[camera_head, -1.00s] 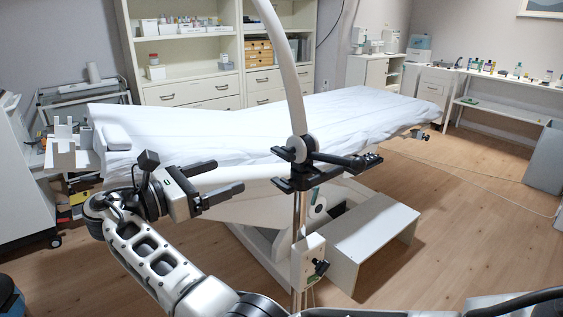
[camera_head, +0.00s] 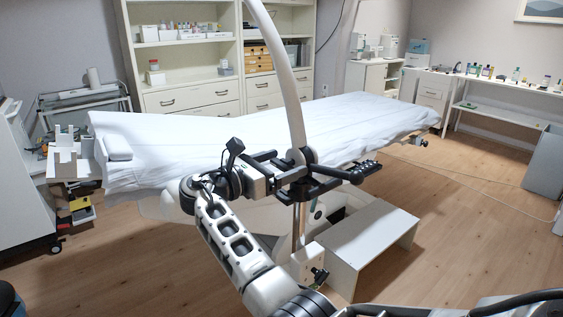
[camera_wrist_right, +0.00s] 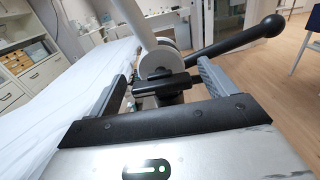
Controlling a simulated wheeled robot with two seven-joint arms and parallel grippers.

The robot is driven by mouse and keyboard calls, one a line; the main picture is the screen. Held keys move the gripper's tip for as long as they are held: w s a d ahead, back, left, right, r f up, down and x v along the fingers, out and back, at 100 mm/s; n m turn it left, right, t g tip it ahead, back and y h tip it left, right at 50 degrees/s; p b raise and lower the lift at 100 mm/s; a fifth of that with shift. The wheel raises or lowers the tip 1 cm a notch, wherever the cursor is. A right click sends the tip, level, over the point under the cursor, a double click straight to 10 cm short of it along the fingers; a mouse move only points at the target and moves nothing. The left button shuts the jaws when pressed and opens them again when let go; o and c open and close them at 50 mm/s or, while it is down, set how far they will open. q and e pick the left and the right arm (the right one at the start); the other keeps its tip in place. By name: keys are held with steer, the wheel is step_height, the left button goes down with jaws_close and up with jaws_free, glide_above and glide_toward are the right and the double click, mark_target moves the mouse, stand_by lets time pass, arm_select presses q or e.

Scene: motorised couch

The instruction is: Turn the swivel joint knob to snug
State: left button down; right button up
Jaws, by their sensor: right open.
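The swivel joint (camera_head: 307,157) is a black and grey joint at the base of a white curved arm, on an upright pole beside the couch. A black lever-like handle with a rounded end (camera_wrist_right: 268,25) sticks out from it; I cannot tell whether this is the knob. My right gripper (camera_head: 288,170) is open at the joint. In the right wrist view the joint (camera_wrist_right: 160,62) lies ahead, between the lines of the two fingers (camera_wrist_right: 162,82). I cannot tell whether they touch it. My left gripper is not in view.
The white-sheeted couch (camera_head: 220,140) lies behind the joint. A white step (camera_head: 365,245) stands on the floor to the right. A box with a black knob (camera_head: 309,268) sits lower on the pole. Shelves (camera_head: 190,75) line the back wall.

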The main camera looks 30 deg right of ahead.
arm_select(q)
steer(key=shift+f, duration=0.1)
arm_select(e)
steer(key=shift+d, duration=0.2)
steer(key=c, duration=1)
steer(key=shift+m, duration=1.3)
steer(key=m, duration=0.3)
steer(key=m+b, duration=0.1)
steer(key=m, duration=0.1)
steer(key=shift+s+f+m, duration=0.15)
steer(key=shift+s+m, duration=0.05)
steer(key=shift+m, duration=0.2)
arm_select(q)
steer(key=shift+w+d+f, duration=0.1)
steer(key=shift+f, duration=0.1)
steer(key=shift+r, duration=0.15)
arm_select(e)
steer(key=shift+m, duration=0.3)
